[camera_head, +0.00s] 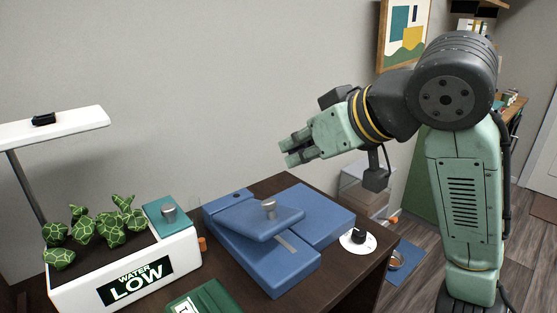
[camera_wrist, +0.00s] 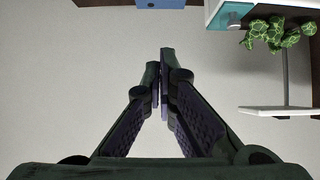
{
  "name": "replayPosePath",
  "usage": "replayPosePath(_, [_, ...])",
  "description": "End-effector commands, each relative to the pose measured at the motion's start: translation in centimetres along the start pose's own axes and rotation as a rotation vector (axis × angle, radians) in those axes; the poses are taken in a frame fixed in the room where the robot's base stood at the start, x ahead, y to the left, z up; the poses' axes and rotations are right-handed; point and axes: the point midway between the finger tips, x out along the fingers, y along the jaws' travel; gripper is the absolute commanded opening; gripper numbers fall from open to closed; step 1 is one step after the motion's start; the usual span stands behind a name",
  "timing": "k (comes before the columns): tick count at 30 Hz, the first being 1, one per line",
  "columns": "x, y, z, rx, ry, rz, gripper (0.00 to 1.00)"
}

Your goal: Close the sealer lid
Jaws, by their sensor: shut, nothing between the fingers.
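The blue sealer (camera_head: 270,262) sits on the dark brown cabinet top in the head view. Its lid (camera_head: 258,216) is a blue plate with a silver knob (camera_head: 268,205), tilted up at a low angle over the base. My gripper (camera_head: 286,153) is above and behind the sealer, apart from it, pointing left. In the wrist view my gripper (camera_wrist: 166,52) is shut, with nothing between the fingers. That view mostly faces the grey wall. A small part of a blue object, likely the sealer, shows at its top edge (camera_wrist: 160,4).
A white planter (camera_head: 150,270) with green plants and a "WATER LOW" display stands left of the sealer, under a white lamp (camera_head: 50,127). A green item (camera_head: 200,300) lies at the front. A white dial with a black knob (camera_head: 358,238) is at the right edge. Space above the sealer is clear.

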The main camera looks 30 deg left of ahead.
Motion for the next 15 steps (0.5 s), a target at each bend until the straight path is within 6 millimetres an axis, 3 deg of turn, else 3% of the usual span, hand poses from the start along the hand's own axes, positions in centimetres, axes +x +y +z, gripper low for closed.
replayPosePath(13, [9.1, -0.1, -0.1, 0.000, 0.002, -0.005, 0.00])
replayPosePath(15, [9.3, 0.0, 1.1, 0.001, 0.004, -0.002, 0.00])
